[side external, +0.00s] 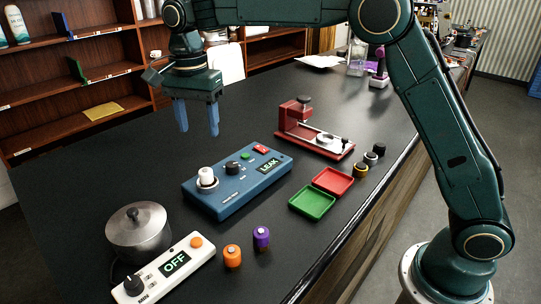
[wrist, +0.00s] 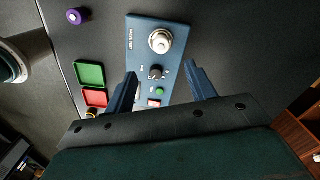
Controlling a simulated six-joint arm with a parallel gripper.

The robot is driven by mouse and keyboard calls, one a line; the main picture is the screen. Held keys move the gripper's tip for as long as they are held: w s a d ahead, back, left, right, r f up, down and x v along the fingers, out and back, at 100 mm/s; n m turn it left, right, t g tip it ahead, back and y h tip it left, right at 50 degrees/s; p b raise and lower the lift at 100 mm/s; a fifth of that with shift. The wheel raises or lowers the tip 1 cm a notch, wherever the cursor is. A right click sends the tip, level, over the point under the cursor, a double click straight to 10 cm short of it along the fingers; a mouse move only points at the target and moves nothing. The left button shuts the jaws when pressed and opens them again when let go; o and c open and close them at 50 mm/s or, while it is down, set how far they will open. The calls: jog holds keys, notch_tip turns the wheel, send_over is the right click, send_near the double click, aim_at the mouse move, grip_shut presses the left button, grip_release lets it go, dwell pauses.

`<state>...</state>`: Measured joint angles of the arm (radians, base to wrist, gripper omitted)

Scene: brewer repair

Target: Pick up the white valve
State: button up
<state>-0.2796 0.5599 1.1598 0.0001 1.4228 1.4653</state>
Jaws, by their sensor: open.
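The white valve (side external: 206,176) stands upright in a round metal seat at the left end of the blue brewer box (side external: 232,203). The box has a dark knob, a green button, a red switch and a display reading LEAK. In the wrist view the white valve (wrist: 161,42) sits near the top of the picture on the blue box (wrist: 147,24), beyond my fingertips. My gripper (side external: 197,129) is open and empty, pointing down, well above the table behind the box. In the wrist view its two fingers (wrist: 161,75) are spread apart over the box's controls.
A green tray (side external: 312,203) and a red tray (side external: 333,181) lie right of the box. A red clamp fixture (side external: 315,133) stands behind them. A metal pot (side external: 138,232), a white OFF panel (side external: 164,267), and orange (side external: 232,257) and purple (side external: 261,238) caps are in front.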

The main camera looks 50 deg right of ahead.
send_over(205, 171)
jog(key=shift+s+f, duration=0.1)
jog(key=shift+f, duration=3.8)
jog(key=shift+f, duration=0.1)
jog(key=shift+f, duration=2.5)
grip_shut()
jog(key=shift+r, duration=0.2)
notch_tip(205, 171, up, 20)
jog(key=shift+f, duration=0.2)
